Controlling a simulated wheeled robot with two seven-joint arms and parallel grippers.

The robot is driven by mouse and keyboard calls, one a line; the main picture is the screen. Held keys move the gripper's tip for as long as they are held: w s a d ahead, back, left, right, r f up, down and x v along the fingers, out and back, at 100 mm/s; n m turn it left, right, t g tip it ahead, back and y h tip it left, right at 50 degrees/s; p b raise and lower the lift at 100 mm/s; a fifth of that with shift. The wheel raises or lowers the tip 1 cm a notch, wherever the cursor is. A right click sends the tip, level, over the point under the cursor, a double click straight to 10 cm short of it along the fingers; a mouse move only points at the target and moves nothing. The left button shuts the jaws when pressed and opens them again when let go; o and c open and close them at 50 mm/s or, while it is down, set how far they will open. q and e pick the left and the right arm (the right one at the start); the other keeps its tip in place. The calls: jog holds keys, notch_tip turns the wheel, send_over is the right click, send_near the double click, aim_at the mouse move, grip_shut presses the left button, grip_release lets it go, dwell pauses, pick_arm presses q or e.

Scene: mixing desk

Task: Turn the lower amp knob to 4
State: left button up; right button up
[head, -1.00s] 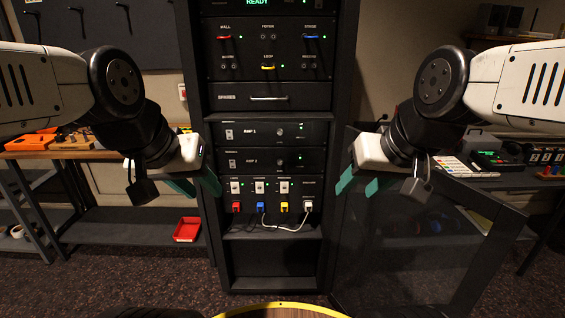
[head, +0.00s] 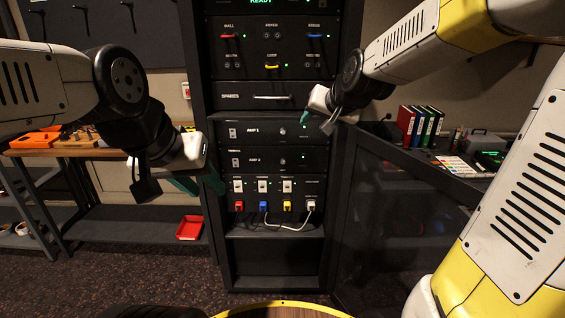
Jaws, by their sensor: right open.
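The lower amp, AMP 2 (head: 260,160), is a black panel in the rack with a small round knob (head: 283,159) right of its middle. The knob's pointer and marks are too small to read. AMP 1 (head: 258,132) sits directly above with a similar knob (head: 282,131). My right gripper (head: 315,122) is open and empty at the rack's right side, above and right of the lower knob and apart from it. My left gripper (head: 198,184) looks open and empty, with its green fingers apart, in front of the rack's left edge.
Below AMP 2 are white switches (head: 263,185) and coloured plugs with a white cable (head: 290,227). A dark glass door (head: 400,220) stands open at right. A red tray (head: 190,228) lies on the low shelf at left. Binders (head: 420,126) stand on the right desk.

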aim_at(283, 162)
jog(key=w+a+f+m+t+h, duration=0.15)
jog(key=w+a+f+m, duration=0.35)
jog(key=w, duration=0.7)
jog(key=w+a+f+t+y, duration=0.1)
jog(key=w+a+f+t, duration=0.2)
jog(key=w+f, duration=0.65)
jog(key=w+a+f+m+t+h, duration=0.1)
jog(key=w+f+m+t+h, duration=0.15)
jog(key=f, duration=0.65)
jog(key=w+a+f+m+t+h, duration=0.1)
jog(key=w+f+m+h, duration=0.15)
jog(key=f, duration=0.55)
jog(key=shift+y, duration=0.35)
jog(key=w, duration=0.5)
jog(key=w+d, duration=0.1)
jog(key=w, duration=0.2)
jog(key=shift+d+f, duration=0.1)
grip_shut()
